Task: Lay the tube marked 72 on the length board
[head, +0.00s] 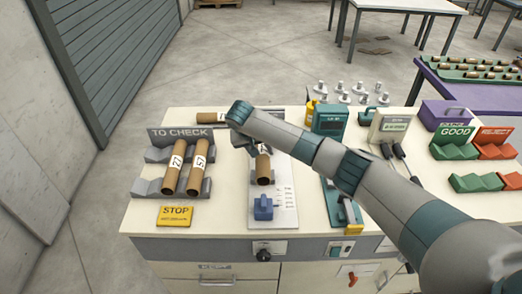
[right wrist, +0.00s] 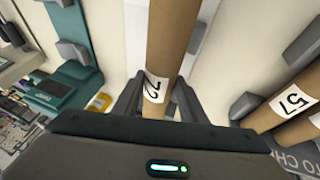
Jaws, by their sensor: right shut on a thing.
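The cardboard tube marked 72 (right wrist: 157,85) is between the fingers of my right gripper (right wrist: 155,100), with its white label close to the jaws. In the head view this tube (head: 263,170) points lengthwise over the white length board (head: 286,205), in line with its grey cradle (head: 262,184) and behind the blue block (head: 263,208). My right gripper (head: 256,150) is shut on it from above, mostly hidden by its wrist. I cannot tell whether the tube touches the cradle. My left gripper is out of view.
The grey TO CHECK rack (head: 150,187) at left holds two tubes; the nearer one to the board is marked 57 (head: 198,166). Another tube (head: 212,117) lies behind it. A yellow STOP sign (head: 174,216), a teal device (head: 330,118) and green GOOD trays (head: 455,148) stand around.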

